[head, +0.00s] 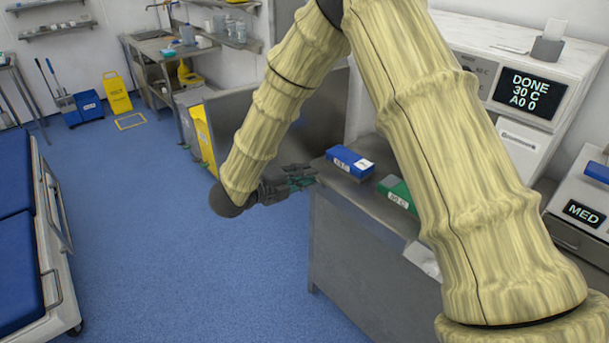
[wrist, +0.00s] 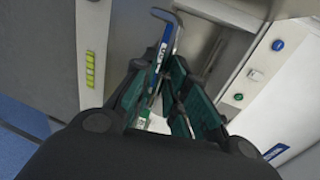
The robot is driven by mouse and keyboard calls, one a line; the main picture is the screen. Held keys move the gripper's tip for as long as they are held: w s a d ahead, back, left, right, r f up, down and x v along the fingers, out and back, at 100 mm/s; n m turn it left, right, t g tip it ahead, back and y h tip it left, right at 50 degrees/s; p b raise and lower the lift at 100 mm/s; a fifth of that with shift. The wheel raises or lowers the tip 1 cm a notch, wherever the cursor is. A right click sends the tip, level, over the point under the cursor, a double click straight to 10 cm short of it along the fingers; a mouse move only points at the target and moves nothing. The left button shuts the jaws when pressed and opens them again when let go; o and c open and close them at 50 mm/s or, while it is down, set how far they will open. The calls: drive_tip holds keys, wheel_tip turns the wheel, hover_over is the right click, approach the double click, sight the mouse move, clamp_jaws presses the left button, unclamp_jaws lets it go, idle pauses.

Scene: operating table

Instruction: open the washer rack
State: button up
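The washer (head: 540,50) is a white machine at the upper right in the head view; its display reads "DONE 30 C A0 0". I cannot make out a rack for certain; my arm covers much of the washer's front. My gripper (head: 300,177), with teal finger pads, is beside the left end of the grey counter (head: 330,225). In the wrist view its fingers (wrist: 165,75) are apart, with no object clearly held between them. A blue labelled strip with a bent grey end (wrist: 166,42) shows beyond the fingers; I cannot tell whether they touch it.
A blue box (head: 349,161) and a green box (head: 396,190) lie on the counter near my gripper. A grey panel (head: 320,125) stands behind my forearm. A blue-padded bed (head: 18,270) is at left. The blue floor between is clear.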

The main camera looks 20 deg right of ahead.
drive_tip(key=shift+o, duration=0.6)
drive_tip(key=shift+a, duration=0.1)
drive_tip(key=v, duration=1.1)
drive_tip(key=shift+s+a, duration=0.2)
drive_tip(key=shift+a, duration=0.1)
